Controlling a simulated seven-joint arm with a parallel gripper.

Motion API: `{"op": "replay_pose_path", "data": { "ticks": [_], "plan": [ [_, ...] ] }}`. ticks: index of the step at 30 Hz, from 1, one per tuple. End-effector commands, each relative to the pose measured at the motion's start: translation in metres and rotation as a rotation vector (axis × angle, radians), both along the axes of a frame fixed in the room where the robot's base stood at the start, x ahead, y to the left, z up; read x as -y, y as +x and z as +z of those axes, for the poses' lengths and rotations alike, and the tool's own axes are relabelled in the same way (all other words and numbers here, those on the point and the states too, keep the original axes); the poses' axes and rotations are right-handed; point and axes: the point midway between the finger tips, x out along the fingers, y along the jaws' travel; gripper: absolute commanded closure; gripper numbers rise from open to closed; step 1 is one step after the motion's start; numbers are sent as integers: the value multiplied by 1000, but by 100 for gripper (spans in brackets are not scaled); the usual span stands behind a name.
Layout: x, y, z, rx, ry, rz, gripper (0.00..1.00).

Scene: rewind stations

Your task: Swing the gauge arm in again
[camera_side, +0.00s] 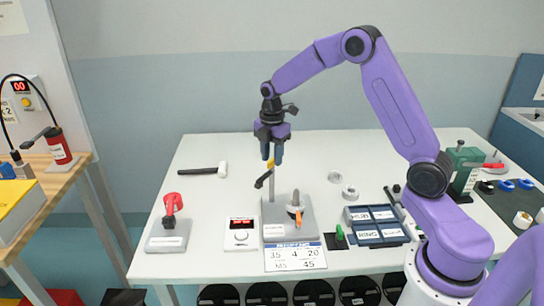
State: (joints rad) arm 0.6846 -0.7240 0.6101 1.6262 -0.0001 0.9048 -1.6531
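A grey station base (307,228) stands near the front middle of the white table, with a thin upright post (271,187) at its left. A short black arm (263,180), which looks like the gauge arm, slants down to the left from the upper part of the post. An orange piece (271,164) shows at the top of the post. My gripper (272,158) points down right at the post top, around or in front of the orange piece. Its fingers are small and dark here, so I cannot tell whether they grip anything. A spindle with an orange part (295,210) stands on the base.
Blue labelled bins (378,225), metal rings (350,192) and a green machine (464,168) are to the right. The back middle is clear.

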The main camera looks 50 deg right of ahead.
Motion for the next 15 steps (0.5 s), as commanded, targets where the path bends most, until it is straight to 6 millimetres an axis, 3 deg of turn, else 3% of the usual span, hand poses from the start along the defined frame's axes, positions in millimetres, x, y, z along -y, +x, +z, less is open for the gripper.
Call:
{"op": "replay_pose_path", "data": {
  "ticks": [11,15],
  "plan": [
    [0,0,-6,-1,0,0,63],
    [0,0,-6,-1,0,0,100]
  ]
}}
